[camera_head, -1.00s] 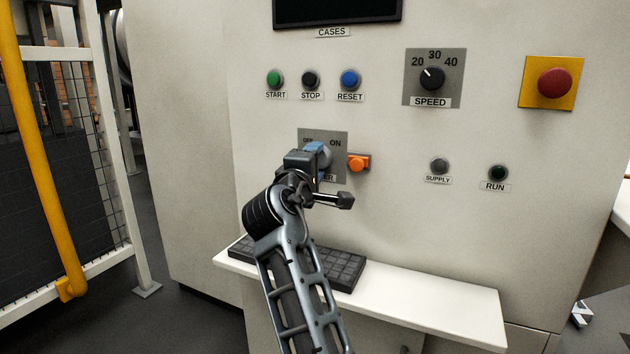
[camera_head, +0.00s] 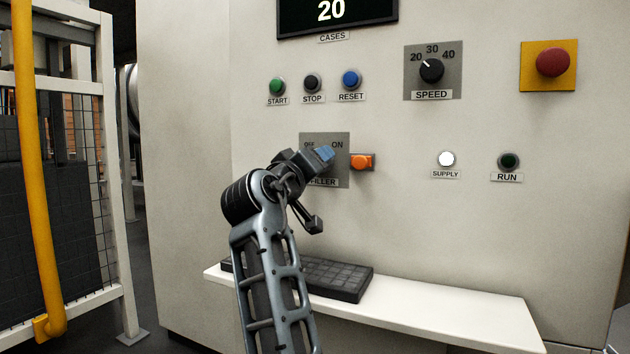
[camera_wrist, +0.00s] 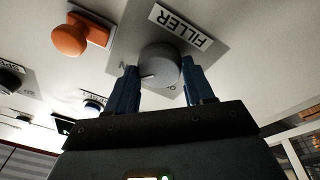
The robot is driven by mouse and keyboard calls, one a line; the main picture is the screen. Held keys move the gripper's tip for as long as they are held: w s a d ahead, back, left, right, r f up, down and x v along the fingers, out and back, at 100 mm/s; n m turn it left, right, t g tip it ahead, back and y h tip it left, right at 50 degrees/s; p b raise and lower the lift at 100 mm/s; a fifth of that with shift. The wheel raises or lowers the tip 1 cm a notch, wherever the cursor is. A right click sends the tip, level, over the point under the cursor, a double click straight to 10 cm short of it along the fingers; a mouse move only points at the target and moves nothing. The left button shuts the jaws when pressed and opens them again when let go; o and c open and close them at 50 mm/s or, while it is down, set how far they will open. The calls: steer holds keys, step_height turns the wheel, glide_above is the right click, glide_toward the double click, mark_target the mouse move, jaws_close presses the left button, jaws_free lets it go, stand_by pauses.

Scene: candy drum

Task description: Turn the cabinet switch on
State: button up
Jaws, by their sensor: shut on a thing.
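The cabinet switch is a round grey knob (camera_wrist: 160,62) on a grey plate (camera_head: 343,176) marked OFF, ON and FILLER. My gripper (camera_head: 325,154) is at this plate, and its blue fingers are shut on the knob from both sides, as the wrist view shows. The white mark on the knob points to the lower left in the wrist view, which is turned over; that is towards the ON side. In the head view my gripper hides the knob. The SUPPLY lamp (camera_head: 446,159) is lit white, and the display (camera_head: 331,12) reads 20.
START, STOP and RESET buttons (camera_head: 351,80) are above. A SPEED dial (camera_head: 431,70) and a red emergency button (camera_head: 551,62) are at upper right. A white shelf (camera_head: 440,325) with a keyboard (camera_head: 335,279) is below.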

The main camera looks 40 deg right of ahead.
steer(key=shift+f+m+b, duration=0.2)
steer(key=shift+m+b, duration=0.3)
steer(key=shift+m, duration=0.1)
steer(key=shift+r, duration=0.1)
steer(key=o, duration=1)
steer(key=shift+o, duration=0.2)
steer(key=v, duration=0.7)
steer(key=shift+a, duration=0.4)
